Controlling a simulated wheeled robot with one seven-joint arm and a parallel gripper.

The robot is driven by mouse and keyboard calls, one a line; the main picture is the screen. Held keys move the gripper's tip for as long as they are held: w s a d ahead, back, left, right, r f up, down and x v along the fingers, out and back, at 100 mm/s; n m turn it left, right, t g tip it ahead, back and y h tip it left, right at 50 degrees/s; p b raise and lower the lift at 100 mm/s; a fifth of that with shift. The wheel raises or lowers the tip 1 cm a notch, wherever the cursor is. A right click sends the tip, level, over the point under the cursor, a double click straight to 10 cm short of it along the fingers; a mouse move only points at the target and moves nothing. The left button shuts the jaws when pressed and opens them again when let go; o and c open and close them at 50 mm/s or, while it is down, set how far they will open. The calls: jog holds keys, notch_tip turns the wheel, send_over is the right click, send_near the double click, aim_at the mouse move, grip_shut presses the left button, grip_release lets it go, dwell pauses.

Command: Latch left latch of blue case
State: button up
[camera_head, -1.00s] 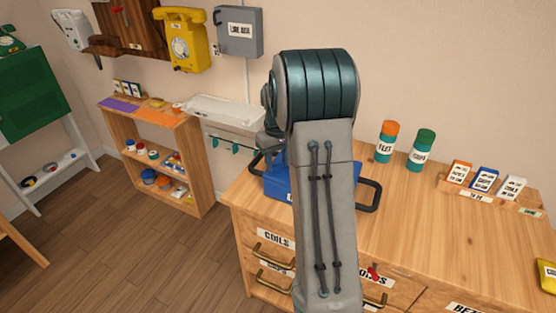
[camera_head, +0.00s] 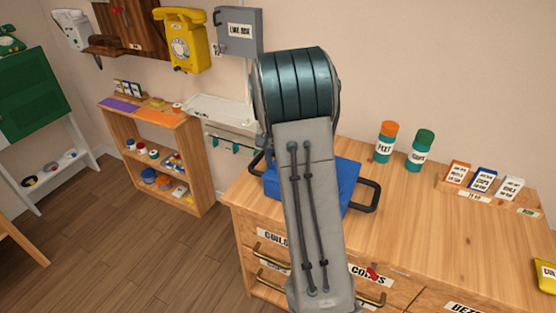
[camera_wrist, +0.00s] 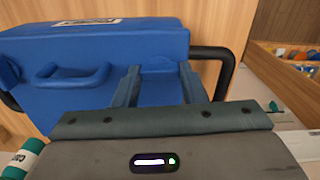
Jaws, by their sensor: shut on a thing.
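The blue case (camera_head: 343,178) stands on the wooden bench, with a black handle at each side. My arm hides its middle in the head view. In the wrist view the case (camera_wrist: 80,100) fills the upper left and centre. A raised blue loop (camera_wrist: 75,77), seemingly the other latch, shows on it. My gripper (camera_wrist: 158,84) is at the part of the case nearer the right black handle in the wrist view. Its two fingers stand a little apart around a blue piece, seemingly the left latch (camera_wrist: 160,72). The contact, and how far the latch is down, are mostly hidden.
The bench top (camera_head: 430,240) is clear to the right of the case. Two jars, one orange-capped (camera_head: 385,142) and one green-capped (camera_head: 421,150), stand behind it. A card rack (camera_head: 490,192) is farther right. A low shelf (camera_head: 165,165) stands at left.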

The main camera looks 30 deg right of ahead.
jog(key=shift+m, duration=0.6)
jog(key=o, duration=1)
jog(key=shift+r, duration=0.1)
notch_tip(320, 180, up, 14)
